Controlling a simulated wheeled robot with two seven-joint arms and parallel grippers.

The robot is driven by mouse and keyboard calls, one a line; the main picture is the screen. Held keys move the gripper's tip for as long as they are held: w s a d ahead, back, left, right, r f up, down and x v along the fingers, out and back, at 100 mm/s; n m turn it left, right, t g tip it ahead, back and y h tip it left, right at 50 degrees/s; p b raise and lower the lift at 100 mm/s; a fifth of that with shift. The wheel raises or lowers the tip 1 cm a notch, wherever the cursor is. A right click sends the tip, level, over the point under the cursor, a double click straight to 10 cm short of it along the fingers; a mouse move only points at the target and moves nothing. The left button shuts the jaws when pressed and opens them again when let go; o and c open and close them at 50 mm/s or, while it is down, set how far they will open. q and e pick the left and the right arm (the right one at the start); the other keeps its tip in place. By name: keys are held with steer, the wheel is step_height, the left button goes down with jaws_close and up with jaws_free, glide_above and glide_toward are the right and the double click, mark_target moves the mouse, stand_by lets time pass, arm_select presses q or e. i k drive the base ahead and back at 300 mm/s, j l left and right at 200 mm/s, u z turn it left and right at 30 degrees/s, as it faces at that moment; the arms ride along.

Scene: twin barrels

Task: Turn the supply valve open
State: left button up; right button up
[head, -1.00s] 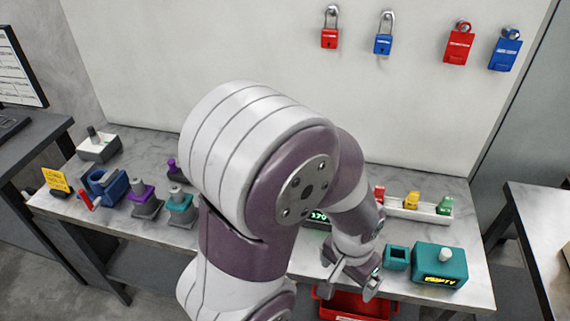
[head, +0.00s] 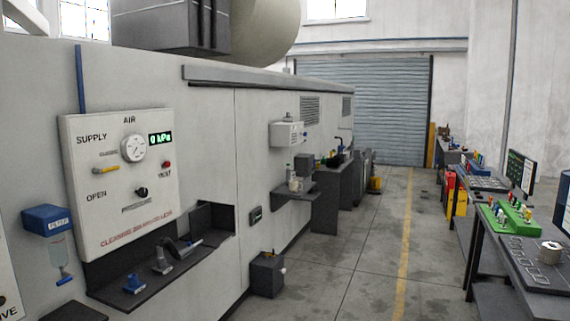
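The supply valve's yellow lever (head: 105,170) lies roughly level on the white AIR panel (head: 85,230), under the word SUPPLY and above the word OPEN. A round white gauge (head: 133,148) sits to its right. The green display (head: 160,139) beside the gauge reads 0 kPa. A red button (head: 167,165) by the word VENT and a black knob (head: 141,192) are lower on the panel. Neither of my grippers is in the head view.
A blue filter unit (head: 47,220) hangs left of the panel. A dark shelf (head: 130,290) with small tools juts out below it. A small dark box (head: 267,275) stands on the floor. The aisle (head: 350,250) is clear. Benches with parts (head: 500,240) stand at right.

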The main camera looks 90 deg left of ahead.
mark_target(101, 171)
steer(key=u, duration=3.7)
steer(key=i+u, duration=0.25)
steer(key=k+l, duration=0.05)
steer(key=k, duration=0.1)
